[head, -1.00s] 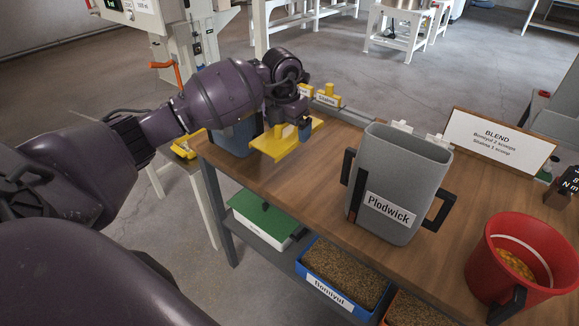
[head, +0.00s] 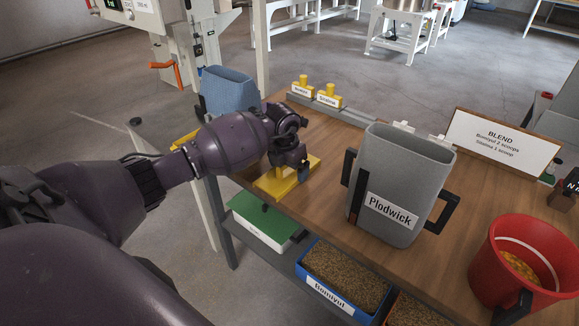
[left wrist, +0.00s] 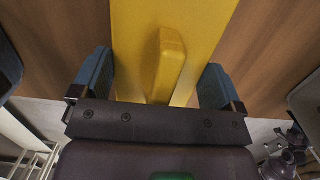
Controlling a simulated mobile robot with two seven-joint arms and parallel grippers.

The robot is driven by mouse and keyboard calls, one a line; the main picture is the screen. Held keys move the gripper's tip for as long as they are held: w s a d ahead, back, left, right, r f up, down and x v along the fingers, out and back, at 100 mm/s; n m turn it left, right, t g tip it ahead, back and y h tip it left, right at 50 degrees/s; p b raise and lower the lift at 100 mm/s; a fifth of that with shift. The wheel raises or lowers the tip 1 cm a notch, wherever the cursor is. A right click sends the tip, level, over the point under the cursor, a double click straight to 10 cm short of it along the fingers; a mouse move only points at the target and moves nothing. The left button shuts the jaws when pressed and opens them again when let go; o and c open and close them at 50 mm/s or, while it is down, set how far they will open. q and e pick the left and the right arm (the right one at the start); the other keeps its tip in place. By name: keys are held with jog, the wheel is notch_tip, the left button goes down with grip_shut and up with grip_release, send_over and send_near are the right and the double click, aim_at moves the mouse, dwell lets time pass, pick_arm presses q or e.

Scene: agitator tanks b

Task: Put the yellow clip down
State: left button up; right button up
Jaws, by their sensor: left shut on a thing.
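The yellow clip (head: 272,186) is a flat yellow piece at the left end of the wooden table, by the front edge. My left gripper (head: 298,172) is over it and shut on it, with the fingers pointing down. In the left wrist view, the yellow clip (left wrist: 135,40) fills the middle, with a raised rib between the two blue fingers of the gripper (left wrist: 156,82). I cannot tell whether its underside touches the tabletop. My right gripper is not in view.
A grey jug labelled Plodwick (head: 400,185) stands right of the clip. Two labelled yellow pieces (head: 328,97) sit on a rail at the back. A blue jug (head: 228,90) stands behind my arm.

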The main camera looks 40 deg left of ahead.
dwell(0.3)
pick_arm(q)
jog(key=o, duration=0.6)
